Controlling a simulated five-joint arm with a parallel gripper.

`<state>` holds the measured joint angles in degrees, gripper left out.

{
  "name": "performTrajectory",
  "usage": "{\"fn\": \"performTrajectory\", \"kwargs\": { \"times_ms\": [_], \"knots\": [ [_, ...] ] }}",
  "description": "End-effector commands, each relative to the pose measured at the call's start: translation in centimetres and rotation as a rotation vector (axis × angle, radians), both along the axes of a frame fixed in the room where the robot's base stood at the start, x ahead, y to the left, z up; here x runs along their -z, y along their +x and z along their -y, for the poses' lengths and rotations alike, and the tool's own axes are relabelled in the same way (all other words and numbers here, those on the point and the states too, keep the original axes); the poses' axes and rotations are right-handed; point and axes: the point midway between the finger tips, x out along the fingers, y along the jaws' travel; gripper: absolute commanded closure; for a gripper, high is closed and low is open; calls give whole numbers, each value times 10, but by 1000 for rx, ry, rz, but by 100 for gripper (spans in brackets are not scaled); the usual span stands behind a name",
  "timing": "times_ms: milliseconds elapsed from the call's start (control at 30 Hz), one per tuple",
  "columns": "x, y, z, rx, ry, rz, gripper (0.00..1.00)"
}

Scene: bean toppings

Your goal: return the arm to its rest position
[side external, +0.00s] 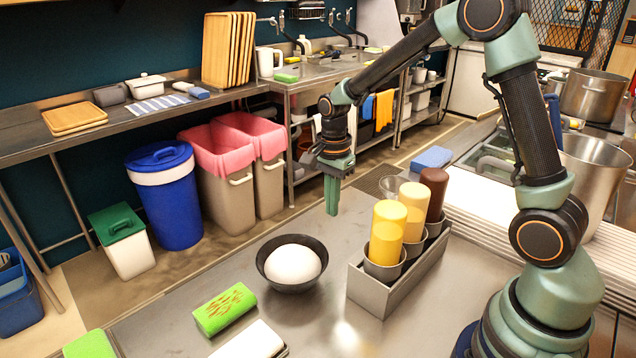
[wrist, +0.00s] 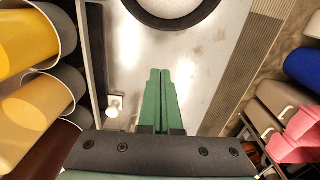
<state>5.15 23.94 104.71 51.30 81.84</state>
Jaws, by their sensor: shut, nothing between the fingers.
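My gripper (side external: 332,194) hangs from the arm, pointing down above the steel counter (side external: 190,328), between the dark bowl and the bottle rack. Its two green fingers are pressed together and hold nothing; they also show shut in the wrist view (wrist: 161,84). The arm is bent, with its forearm reaching out to the left over the counter's far edge area.
A dark bowl (side external: 290,284) with a white round mound stands on the counter. Yellow and brown bottles (side external: 388,228) sit in a metal rack (side external: 371,297). A green sponge (side external: 224,308) lies at the front left. Steel pots (side external: 592,96) stand at the right.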

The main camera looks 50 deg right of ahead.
Motion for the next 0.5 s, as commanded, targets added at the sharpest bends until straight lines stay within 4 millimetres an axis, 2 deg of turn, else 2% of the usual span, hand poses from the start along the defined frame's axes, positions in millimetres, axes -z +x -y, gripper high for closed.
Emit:
{"fn": "performTrajectory", "kwargs": {
  "times_ms": [100, 333, 500],
  "knots": [
    [-18, 1, 0, 0, 0, 3, 100],
    [-36, -2, -1, -26, -1, 9, 100],
    [-65, -15, -7, -213, -14, 75, 100]
  ]
}}
